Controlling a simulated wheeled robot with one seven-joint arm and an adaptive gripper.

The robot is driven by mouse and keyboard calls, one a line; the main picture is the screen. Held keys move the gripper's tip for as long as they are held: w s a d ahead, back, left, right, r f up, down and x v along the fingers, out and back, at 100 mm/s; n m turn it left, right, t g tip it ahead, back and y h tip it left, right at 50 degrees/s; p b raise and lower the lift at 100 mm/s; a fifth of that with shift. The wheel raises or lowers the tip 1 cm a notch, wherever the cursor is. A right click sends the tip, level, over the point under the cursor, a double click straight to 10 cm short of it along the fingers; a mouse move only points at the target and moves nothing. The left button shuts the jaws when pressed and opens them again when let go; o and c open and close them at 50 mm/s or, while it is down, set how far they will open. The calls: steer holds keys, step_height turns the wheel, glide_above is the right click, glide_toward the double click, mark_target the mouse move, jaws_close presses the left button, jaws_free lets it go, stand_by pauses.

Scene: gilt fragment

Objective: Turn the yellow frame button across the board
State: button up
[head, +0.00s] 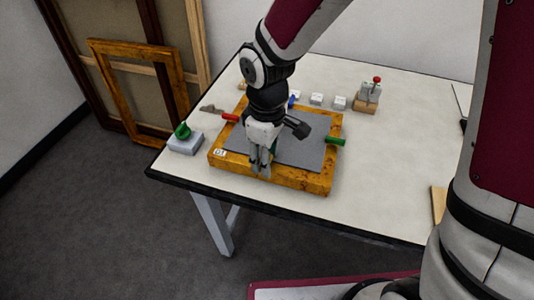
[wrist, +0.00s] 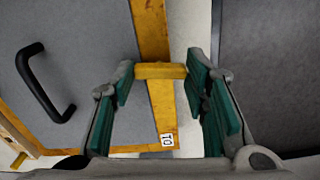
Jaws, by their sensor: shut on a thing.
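The wooden frame (head: 297,179) lies flat on the table with the grey board (head: 307,151) inside it. The yellow button (wrist: 160,71) lies across one frame rail (wrist: 157,105) in the wrist view, its right end reaching past the rail's outer edge. My gripper (head: 261,172) is down at the frame's near side. In the wrist view my gripper (wrist: 161,77) has its fingertips at the two ends of the yellow button, shut on it. The gripper hides the button in the head view. A red button (head: 229,117), a green button (head: 336,141) and a blue button (head: 291,102) sit at other sides.
A black handle (wrist: 45,85) stands on the board. A grey block with a green thing (head: 184,138) is left of the frame. Small white blocks (head: 317,99) and a red-knobbed stand (head: 368,92) are behind it.

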steer(key=shift+n, duration=0.8)
steer(key=shift+p, duration=0.3)
steer(key=o, duration=1.1)
steer(key=shift+o, duration=0.2)
steer(key=shift+r, duration=0.1)
step_height(320, 180, up, 12)
